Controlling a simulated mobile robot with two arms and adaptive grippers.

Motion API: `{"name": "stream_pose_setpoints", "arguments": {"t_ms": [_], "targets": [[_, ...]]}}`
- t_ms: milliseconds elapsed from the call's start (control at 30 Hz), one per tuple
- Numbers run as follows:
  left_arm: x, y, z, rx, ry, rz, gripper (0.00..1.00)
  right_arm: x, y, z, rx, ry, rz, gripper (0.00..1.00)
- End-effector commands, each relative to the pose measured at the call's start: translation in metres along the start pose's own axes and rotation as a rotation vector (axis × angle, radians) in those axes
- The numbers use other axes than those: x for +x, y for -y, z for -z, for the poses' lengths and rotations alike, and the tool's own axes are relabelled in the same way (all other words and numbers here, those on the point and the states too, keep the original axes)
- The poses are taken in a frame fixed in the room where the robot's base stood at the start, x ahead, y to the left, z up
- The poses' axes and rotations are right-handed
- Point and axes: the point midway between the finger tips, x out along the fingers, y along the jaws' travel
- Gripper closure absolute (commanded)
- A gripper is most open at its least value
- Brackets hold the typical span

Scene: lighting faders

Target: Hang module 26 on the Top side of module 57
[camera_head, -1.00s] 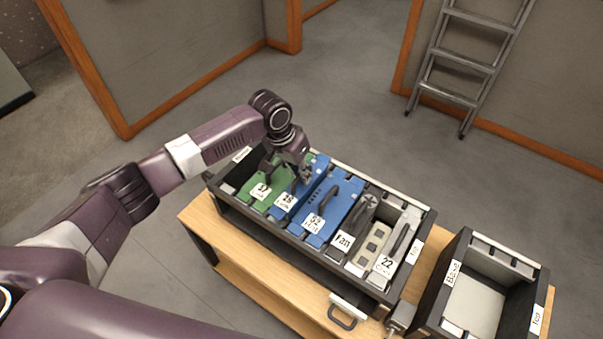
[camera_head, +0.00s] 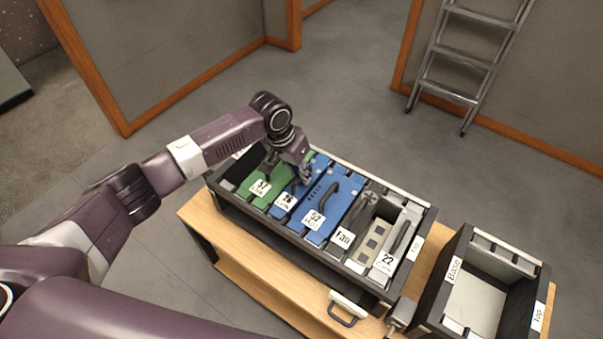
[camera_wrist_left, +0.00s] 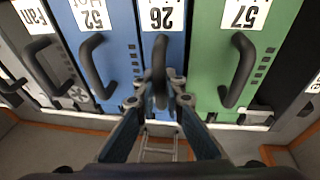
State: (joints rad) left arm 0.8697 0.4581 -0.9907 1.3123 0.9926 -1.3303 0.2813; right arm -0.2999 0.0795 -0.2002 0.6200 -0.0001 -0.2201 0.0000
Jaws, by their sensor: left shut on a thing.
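Module 26 (camera_head: 319,165) is a narrow blue panel with a dark handle, in the row of modules in the long black case. Module 57 (camera_head: 256,196) is green and sits directly left of it. In the left wrist view, module 26 (camera_wrist_left: 161,58) is in the middle and module 57 (camera_wrist_left: 211,65) is to its right. My left gripper (camera_wrist_left: 160,100) is shut on the handle of module 26, which looks about level with its neighbours. In the head view, my left gripper (camera_head: 288,178) partly hides modules 26 and 57. My right gripper is not in view.
A smaller open case (camera_head: 478,303), labelled Base and Top, stands on the wooden table (camera_head: 266,283). A ladder (camera_head: 456,92) leans behind.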

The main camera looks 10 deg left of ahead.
Motion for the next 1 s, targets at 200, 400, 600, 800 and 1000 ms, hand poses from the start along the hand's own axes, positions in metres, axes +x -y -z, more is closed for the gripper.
{"name": "stream_pose_setpoints", "arguments": {"t_ms": [200, 400, 600, 800, 1000], "targets": [[0.003, 0.0, 0.002, 0.0, -0.006, -0.001, 1.0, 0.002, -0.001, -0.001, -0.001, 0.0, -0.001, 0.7], [0.007, 0.001, 0.001, 0.0, -0.006, -0.001, 1.0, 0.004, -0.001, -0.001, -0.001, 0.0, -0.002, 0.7], [0.007, 0.001, 0.0, 0.0, -0.005, -0.001, 0.72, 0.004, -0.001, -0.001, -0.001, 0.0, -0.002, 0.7], [0.008, 0.001, -0.001, 0.0, -0.002, 0.0, 0.7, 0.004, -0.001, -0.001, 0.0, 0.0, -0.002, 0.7], [0.003, 0.002, -0.003, 0.0, 0.0, 0.0, 0.7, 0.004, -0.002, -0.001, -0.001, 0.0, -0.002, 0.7]]}}
